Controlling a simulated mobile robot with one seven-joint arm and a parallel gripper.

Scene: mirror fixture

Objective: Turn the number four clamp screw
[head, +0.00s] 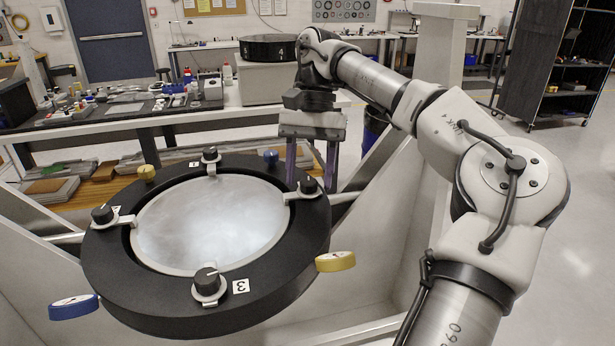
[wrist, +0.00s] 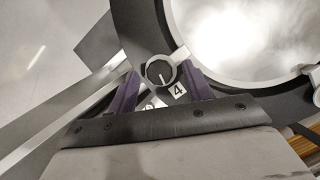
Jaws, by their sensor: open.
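The number four clamp screw (wrist: 160,72) is a round black knob with a white pointer line, on a silver clamp at the ring's edge. Its white "4" label (wrist: 177,90) shows beside it in the wrist view. In the head view the screw (head: 308,186) is on the right of the black ring (head: 110,270), which surrounds a round mirror (head: 205,225). My gripper (head: 311,178) points down there, its purple fingers apart. In the wrist view the fingers stand on either side of the knob, with gaps visible. Whether the fingertips are level with the knob is unclear.
Other black clamp screws sit at the front (head: 207,281), left (head: 103,214) and back (head: 210,155) of the ring. Yellow (head: 336,261) and blue (head: 74,307) tabs stick out from the rim. Metal frame beams (head: 385,160) rise close behind my gripper. A cluttered workbench (head: 130,115) stands behind.

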